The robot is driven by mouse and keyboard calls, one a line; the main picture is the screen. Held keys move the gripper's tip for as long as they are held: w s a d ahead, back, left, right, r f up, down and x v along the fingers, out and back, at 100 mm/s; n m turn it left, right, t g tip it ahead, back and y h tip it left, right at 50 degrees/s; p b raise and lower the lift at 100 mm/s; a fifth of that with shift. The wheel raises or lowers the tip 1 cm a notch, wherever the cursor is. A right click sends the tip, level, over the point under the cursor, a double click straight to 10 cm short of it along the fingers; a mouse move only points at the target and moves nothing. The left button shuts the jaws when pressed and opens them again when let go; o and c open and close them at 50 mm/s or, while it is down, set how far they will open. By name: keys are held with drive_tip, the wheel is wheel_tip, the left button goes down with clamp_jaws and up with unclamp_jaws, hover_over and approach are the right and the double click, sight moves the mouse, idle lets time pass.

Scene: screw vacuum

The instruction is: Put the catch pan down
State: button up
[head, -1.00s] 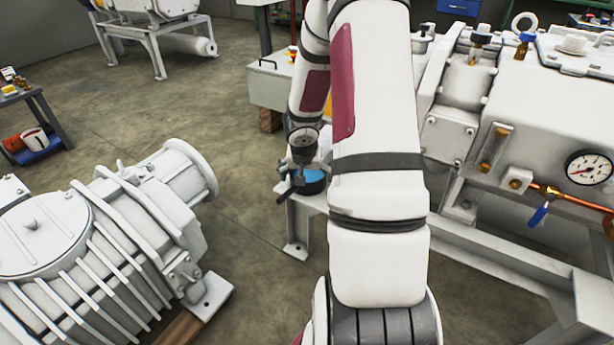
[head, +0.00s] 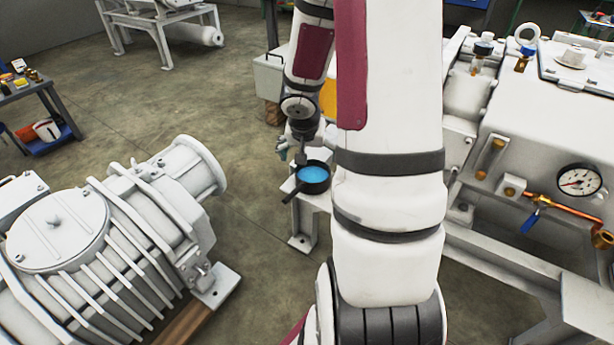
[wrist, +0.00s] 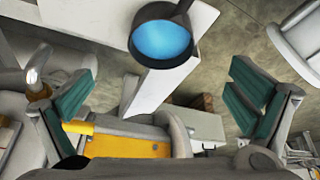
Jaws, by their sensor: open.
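The catch pan (head: 314,180) is a small dark round pan with blue inside and a dark handle that points to the lower left. It appears to sit level on the end of a white stand beam (head: 309,204), partly behind my arm. In the wrist view the pan (wrist: 133,42) is at the top centre, over the white beam, its handle running up out of frame. My gripper (head: 298,150) is just behind the pan in the head view. In the wrist view my gripper (wrist: 160,98) has its teal-padded fingers wide apart, with the pan clear of both.
A large white ribbed machine (head: 95,235) stands at the left. A white pump with a pressure gauge (head: 579,181) and copper pipe is at the right. An orange-yellow part (wrist: 120,146) lies beyond my fingers. Open floor (head: 150,105) lies at the left back.

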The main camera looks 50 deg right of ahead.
drive_tip(key=s+a+r+n+h, duration=0.1)
drive_tip(key=s+a+r, duration=0.25)
drive_tip(key=r, duration=0.25)
drive_tip(key=s+a+r+n+g, duration=0.1)
drive_tip(key=s+a+r, duration=0.1)
drive_tip(key=a+r, duration=0.25)
drive_tip(key=s+a+r+n+h, duration=0.1)
drive_tip(key=s+a+r+n, duration=0.15)
drive_tip(key=r, duration=0.35)
drive_tip(key=s+a+r+n+y, duration=0.2)
drive_tip(key=s+a+n+y, duration=0.1)
drive_tip(key=s+a, duration=0.5)
drive_tip(key=s+a+r+n+g+y, duration=0.1)
drive_tip(key=s+a+r+n+y, duration=0.1)
drive_tip(key=s+a, duration=0.6)
drive_tip(key=a+n+y, duration=0.1)
drive_tip(key=a+n, duration=0.1)
drive_tip(key=a, duration=0.2)
drive_tip(key=shift+a, duration=0.15)
wheel_tip(320, 180, up, 30)
drive_tip(key=t+p, duration=0.4)
drive_tip(key=p, duration=2.4)
drive_tip(key=shift+d+r+p, duration=0.2)
drive_tip(key=shift+d+p, duration=0.1)
drive_tip(key=shift+d, duration=0.05)
